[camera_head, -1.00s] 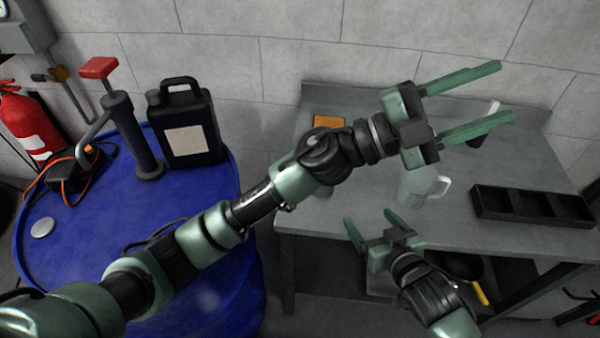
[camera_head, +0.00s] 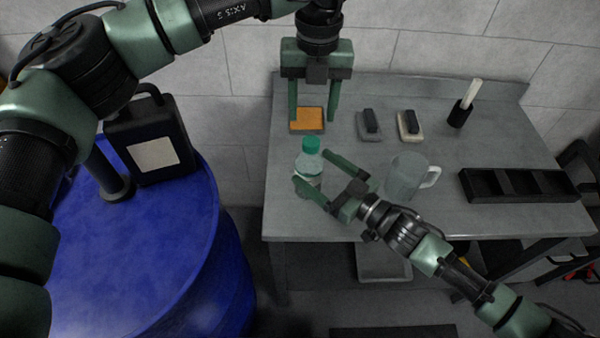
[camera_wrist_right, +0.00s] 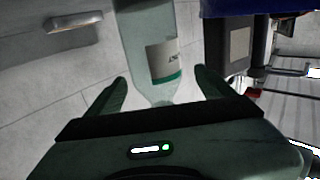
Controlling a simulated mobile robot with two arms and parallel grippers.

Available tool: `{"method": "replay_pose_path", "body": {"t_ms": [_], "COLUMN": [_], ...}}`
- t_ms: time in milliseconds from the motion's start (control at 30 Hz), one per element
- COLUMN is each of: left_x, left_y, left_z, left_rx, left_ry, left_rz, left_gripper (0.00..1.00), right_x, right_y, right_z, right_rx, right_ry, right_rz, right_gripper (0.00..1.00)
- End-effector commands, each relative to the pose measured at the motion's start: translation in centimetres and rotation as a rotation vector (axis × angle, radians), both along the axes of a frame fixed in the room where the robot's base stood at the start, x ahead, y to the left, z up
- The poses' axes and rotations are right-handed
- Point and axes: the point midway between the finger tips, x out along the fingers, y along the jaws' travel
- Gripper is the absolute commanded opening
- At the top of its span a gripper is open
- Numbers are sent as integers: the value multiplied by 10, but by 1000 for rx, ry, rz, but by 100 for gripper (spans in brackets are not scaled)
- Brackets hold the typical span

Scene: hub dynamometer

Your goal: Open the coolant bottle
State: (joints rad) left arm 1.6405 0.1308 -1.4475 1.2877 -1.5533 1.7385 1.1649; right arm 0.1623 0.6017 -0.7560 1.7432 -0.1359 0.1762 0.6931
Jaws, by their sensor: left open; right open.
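The coolant bottle is a pale clear bottle (camera_head: 308,166) with a green cap (camera_head: 311,145). It stands upright near the front left of the grey workbench. My right gripper (camera_head: 313,168) is open at the bottle's body, with one finger on the near side and the other to the right. In the right wrist view the labelled bottle (camera_wrist_right: 158,50) shows between and beyond the two open fingers (camera_wrist_right: 160,78); contact cannot be told. My left gripper (camera_head: 313,117) is open and points down, above and behind the cap, in front of an orange tray in the picture.
The grey workbench (camera_head: 460,165) also holds an orange-topped tray (camera_head: 307,120), a clear mug (camera_head: 405,175), two dark-topped blocks (camera_head: 369,125), a pen holder (camera_head: 460,114) and a black divided tray (camera_head: 520,186). A blue drum (camera_head: 150,250) with a black jug (camera_head: 150,145) stands left.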

Motion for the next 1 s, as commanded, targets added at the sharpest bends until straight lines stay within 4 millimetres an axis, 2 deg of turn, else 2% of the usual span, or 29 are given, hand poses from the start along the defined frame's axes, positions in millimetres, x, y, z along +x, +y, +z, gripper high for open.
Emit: {"method": "replay_pose_path", "body": {"t_ms": [300,467,733,767,1000], "left_x": [0,0,-1,-1,-1], "left_y": [-1,-1,-1,-1,-1], "left_z": [-1,-1,-1,-1,-1], "left_rx": [-4,-4,-5,-5,-5], "left_ry": [1,2,2,2,2], "left_rz": [-3,-3,-4,-4,-4], "left_gripper": [51,51,51,51,51], "right_x": [32,39,40,40,39], "right_y": [34,42,43,43,42], "right_z": [1,1,0,0,0], "right_rx": [0,-1,-2,-2,-1], "right_ry": [-1,-1,-1,-1,0], "right_rz": [-1,-1,-1,-1,-1], "right_gripper": [83,83,83,77,10]}}
